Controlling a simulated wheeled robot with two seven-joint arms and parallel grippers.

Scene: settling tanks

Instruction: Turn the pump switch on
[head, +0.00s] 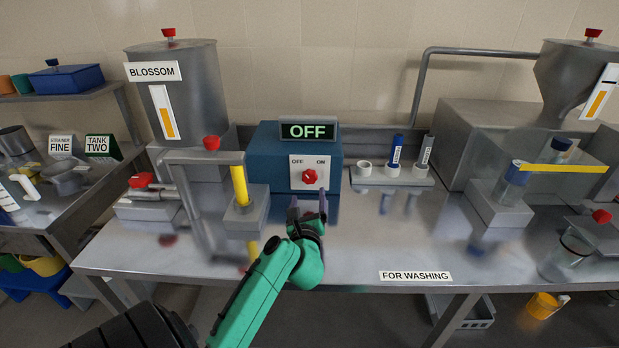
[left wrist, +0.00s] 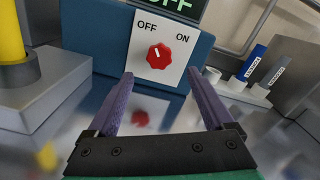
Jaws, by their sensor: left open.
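The pump switch is a red rotary knob (head: 309,177) on a white plate marked OFF at left and ON at right, on the front of a blue box (head: 264,160). A display (head: 308,131) on top of the box reads OFF in green. In the left wrist view the knob (left wrist: 159,56) has a white mark pointing up and left, toward OFF. My left gripper (head: 308,208) is open and empty in front of the knob, slightly below it. Its purple fingers (left wrist: 156,100) point at the box, apart from the knob. My right gripper is not in view.
A yellow tube (head: 239,185) on a grey block stands left of the box. A rack (head: 392,176) with a white ring and blue and grey tubes stands right. A steel tank labelled BLOSSOM (head: 195,100) is behind left. The bench front (head: 370,250) is mostly clear.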

